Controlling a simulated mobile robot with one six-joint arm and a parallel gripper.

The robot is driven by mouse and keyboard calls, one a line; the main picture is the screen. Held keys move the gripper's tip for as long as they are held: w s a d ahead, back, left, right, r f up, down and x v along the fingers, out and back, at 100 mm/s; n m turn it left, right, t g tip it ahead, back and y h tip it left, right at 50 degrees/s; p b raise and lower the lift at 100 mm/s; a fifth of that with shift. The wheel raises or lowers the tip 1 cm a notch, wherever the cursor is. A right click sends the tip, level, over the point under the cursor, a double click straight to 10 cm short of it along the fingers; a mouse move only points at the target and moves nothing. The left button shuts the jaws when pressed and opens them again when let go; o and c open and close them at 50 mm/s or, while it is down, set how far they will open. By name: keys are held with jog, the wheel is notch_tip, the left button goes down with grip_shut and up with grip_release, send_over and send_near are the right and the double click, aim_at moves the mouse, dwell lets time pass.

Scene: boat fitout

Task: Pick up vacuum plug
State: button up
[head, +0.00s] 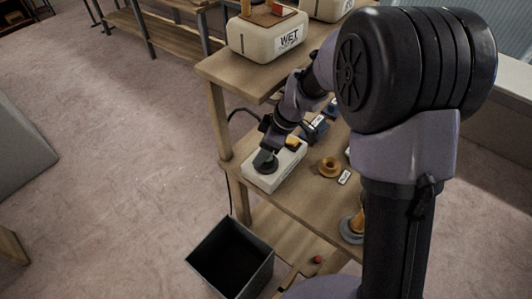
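My gripper (268,153) points down over a white box (262,182) on the middle shelf of a wooden rack. A dark round piece (264,162) sits at the box's near end, right under my fingers, and may be the vacuum plug. I cannot tell whether my fingers touch it or are apart from it.
On the same shelf are an orange ring-shaped piece (330,167), a small white label (344,177) and dark blue items (315,128). A container marked WET (267,38) stands on the upper shelf. An open black bin (231,258) stands on the floor.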

jog(key=shift+w+a+f, duration=0.1)
jog(key=shift+f, duration=0.1)
jog(key=shift+r, duration=0.15)
jog(key=shift+c, duration=1.3)
grip_shut()
jog(key=shift+r+p, duration=0.35)
jog(key=shift+r, duration=0.05)
jog(key=r+p, duration=0.1)
jog(key=r, duration=0.2)
jog(key=shift+d+r, duration=0.1)
jog(key=shift+d, duration=0.1)
jog(key=s+d+r, duration=0.1)
jog(key=s+d, duration=0.1)
jog(key=s, duration=0.6)
jog(key=s+d+r+p, duration=0.1)
jog(key=s+r, duration=0.1)
jog(key=s, duration=0.5)
jog(key=shift+s+d, duration=0.35)
